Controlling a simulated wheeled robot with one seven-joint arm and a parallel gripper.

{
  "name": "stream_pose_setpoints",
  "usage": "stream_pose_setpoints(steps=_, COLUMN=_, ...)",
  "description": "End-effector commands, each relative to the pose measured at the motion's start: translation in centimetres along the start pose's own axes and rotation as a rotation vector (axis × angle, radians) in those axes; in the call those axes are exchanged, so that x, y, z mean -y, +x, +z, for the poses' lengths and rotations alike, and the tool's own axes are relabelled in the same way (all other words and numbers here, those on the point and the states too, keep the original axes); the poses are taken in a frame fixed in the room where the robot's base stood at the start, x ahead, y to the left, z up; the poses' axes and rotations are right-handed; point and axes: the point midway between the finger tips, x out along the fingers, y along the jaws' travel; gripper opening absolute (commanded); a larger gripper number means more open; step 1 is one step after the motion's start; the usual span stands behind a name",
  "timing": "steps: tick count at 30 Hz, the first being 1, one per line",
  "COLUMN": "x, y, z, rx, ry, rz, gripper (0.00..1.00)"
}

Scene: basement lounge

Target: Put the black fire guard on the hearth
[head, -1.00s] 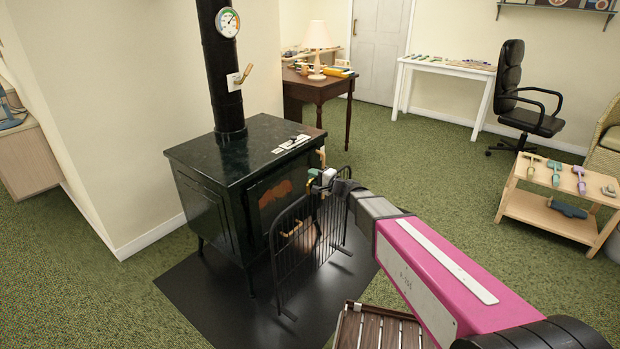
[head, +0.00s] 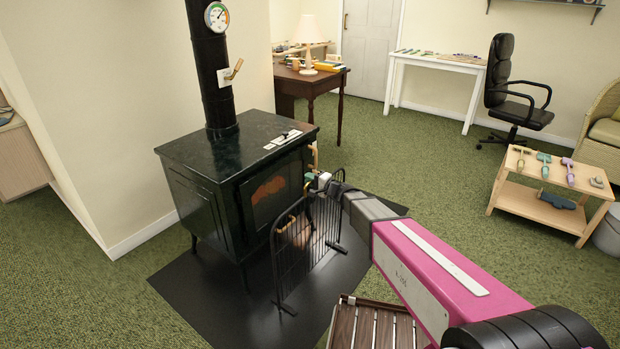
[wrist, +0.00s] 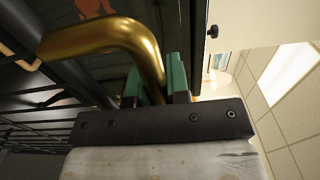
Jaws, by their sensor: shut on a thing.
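The black fire guard (head: 306,240) is a barred panel with feet, upright in front of the stove and over the black hearth plate (head: 215,300). I cannot tell whether its feet touch the plate. My gripper (head: 320,181) is at the guard's top edge. In the wrist view, the green fingers of my gripper (wrist: 156,84) are shut on the guard's brass handle (wrist: 112,36). Dark bars run off to the left there. My gripper and arm hide part of the guard's top right.
The dark stove (head: 210,200) with its flue stands behind the guard, very close. A slatted wooden piece (head: 370,328) lies low in front, under my arm. A low wooden table (head: 550,185) stands at the right. Green carpet is clear between.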

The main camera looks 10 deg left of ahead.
Motion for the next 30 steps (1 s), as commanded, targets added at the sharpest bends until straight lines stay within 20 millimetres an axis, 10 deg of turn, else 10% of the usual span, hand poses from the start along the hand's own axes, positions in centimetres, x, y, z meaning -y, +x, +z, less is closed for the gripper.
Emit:
stream_pose_setpoints(steps=6, x=-0.1, y=0.0, z=0.0, rx=0.001, ry=0.001, rz=-0.002, gripper=0.00)
stream_pose_setpoints(steps=9, x=-0.2, y=0.0, z=0.0, rx=0.000, ry=0.000, rz=0.000, gripper=0.42)
stream_pose_setpoints(steps=20, x=0.1, y=-0.2, z=0.0, rx=0.000, ry=0.000, rz=0.001, gripper=0.42)
stream_pose_setpoints(steps=30, x=0.1, y=-6.1, z=0.2, rx=-0.002, ry=0.001, rz=0.002, gripper=0.42)
